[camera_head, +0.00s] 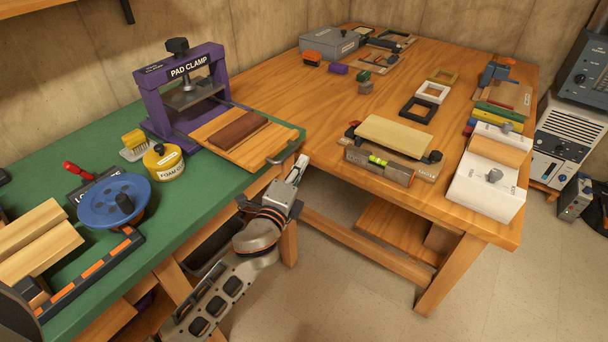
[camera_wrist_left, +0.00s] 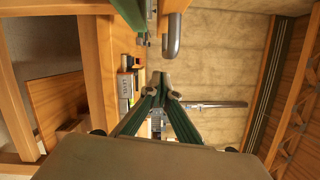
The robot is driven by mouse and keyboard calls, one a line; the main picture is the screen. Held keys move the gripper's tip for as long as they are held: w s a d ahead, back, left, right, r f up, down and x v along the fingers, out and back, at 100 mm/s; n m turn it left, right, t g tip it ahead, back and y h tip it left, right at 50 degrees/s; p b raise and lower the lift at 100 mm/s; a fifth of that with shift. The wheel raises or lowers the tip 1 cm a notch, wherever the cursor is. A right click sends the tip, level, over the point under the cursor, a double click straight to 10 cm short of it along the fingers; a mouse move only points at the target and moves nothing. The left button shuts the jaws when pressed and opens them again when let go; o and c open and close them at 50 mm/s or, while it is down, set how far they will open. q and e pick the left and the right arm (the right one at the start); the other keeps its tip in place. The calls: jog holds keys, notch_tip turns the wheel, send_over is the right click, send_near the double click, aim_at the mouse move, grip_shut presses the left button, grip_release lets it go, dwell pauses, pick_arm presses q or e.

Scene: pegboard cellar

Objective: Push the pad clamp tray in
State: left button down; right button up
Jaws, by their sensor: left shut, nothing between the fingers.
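The purple pad clamp (camera_head: 158,104) stands at the back of the green-topped bench, with a black knob on top. Its wooden tray (camera_head: 248,156) sticks out toward the bench's front right corner and carries a brown pad (camera_head: 238,130). A grey bar handle (camera_head: 284,154) is on the tray's outer end; a grey curved bar, apparently this handle, shows in the left wrist view (camera_wrist_left: 173,38). My left gripper (camera_head: 301,163) is shut and empty, just beyond the handle, off the bench's edge. In the left wrist view its fingertips (camera_wrist_left: 162,78) are close together. My right gripper is not in view.
A wooden table (camera_head: 320,130) with several tools and frames stands to the right. Open floor (camera_head: 350,280) lies in front.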

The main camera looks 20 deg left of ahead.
aim_at(289, 144)
pick_arm(q)
jog(key=shift+w+a+r, duration=0.15)
jog(key=shift+a, duration=0.3)
jog(key=shift+w+a+r, duration=0.1)
jog(key=shift+a, duration=0.3)
jog(key=a, duration=0.2)
jog(key=w+a, duration=0.1)
jog(key=a, duration=0.1)
jog(key=shift+w+r+p, duration=0.1)
jog(key=shift+w+p, duration=0.1)
jog(key=shift+p, duration=0.2)
jog(key=shift+d+f, duration=0.15)
jog(key=shift+f, duration=0.05)
